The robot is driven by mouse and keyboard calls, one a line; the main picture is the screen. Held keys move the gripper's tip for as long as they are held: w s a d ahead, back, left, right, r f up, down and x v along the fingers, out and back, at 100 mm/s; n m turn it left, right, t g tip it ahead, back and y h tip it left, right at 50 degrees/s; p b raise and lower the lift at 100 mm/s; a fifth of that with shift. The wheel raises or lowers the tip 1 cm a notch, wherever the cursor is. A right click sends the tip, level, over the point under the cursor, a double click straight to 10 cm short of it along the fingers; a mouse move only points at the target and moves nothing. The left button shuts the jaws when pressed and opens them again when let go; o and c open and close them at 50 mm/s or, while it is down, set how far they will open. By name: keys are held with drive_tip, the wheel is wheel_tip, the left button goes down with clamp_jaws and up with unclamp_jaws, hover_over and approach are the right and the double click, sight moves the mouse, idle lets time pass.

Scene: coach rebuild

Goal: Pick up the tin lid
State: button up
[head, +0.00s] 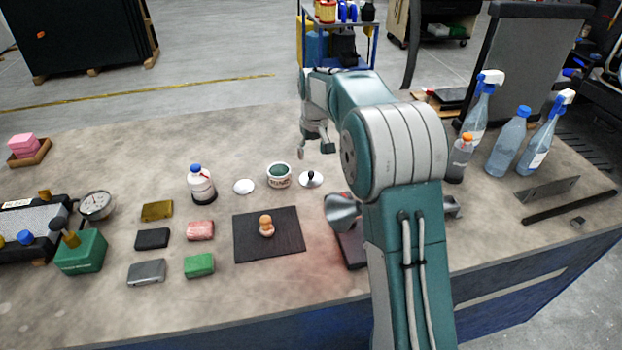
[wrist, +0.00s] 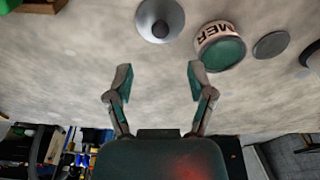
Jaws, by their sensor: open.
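A pale round disc with a dark knob (head: 311,179) lies on the bench right of an open tin (head: 279,181) with green contents. A flat plain grey disc (head: 244,187) lies on the tin's left. I cannot tell for sure which disc is the tin lid. My gripper (head: 314,150) is open and empty, behind the knobbed disc and apart from it. In the wrist view, the knobbed disc (wrist: 160,19) is centred at the top, beyond the gap between the fingertips (wrist: 160,72). The tin (wrist: 221,52) and the flat disc (wrist: 271,45) are to its right.
A bottle with a blue cap (head: 201,187) stands left of the flat disc. A dark mat (head: 270,243) with a small knobbed piece lies in front. Several small blocks lie at left. Spray bottles (head: 479,105) stand at right. Bench behind the tin is clear.

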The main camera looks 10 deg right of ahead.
sight(311, 173)
drive_tip(key=f, duration=0.8)
drive_tip(key=shift+w+a+f, duration=0.1)
drive_tip(key=shift+w+f, duration=0.1)
drive_tip(key=shift+w, duration=0.1)
drive_tip(key=shift+c, duration=0.3)
clamp_jaws()
